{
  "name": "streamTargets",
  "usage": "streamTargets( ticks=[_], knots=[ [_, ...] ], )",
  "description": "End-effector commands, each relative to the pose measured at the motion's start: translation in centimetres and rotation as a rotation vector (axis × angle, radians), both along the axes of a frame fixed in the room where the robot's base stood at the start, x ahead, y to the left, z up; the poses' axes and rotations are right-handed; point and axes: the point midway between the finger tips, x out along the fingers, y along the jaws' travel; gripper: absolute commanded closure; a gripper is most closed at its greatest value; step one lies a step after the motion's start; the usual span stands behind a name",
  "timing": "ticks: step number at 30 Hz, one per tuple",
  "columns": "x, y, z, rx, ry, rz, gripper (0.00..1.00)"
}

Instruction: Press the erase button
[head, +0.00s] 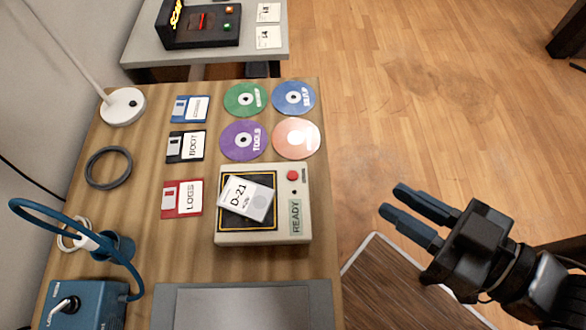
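A beige box-shaped device (304,233) stands on the wooden table. Its top has a dark panel with a yellow border, and a grey-white drive labelled "D-21" (247,199) lies tilted on that panel. A round red button (292,175) is at the device's upper right, with a small dark dot below it and a display reading "READY" (296,217). Lettering by the button is too small to read. My gripper (392,211) is to the right of the device, off the table's edge and above the floor. Its two fingers are apart with nothing between them.
Floppy disks (182,198) and several discs (242,140) lie behind and left of the device. A grey panel (243,309) is in front. A blue machine (87,306) with a looped hose stands front left. Another table (272,52) is at the back. Floor at right is open.

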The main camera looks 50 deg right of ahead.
Motion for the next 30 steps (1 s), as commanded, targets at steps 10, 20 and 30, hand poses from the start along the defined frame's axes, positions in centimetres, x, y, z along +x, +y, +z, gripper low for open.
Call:
streamTargets(
  ticks=[10, 20, 30],
  knots=[
    [0.0, 0.0, 0.0, 0.0, 0.0, 0.0, 1.0],
    [0.0, 0.0, 0.0, 0.0, 0.0, 0.0, 1.0],
    [0.0, 0.0, 0.0, 0.0, 0.0, 0.0, 1.0]
  ],
)
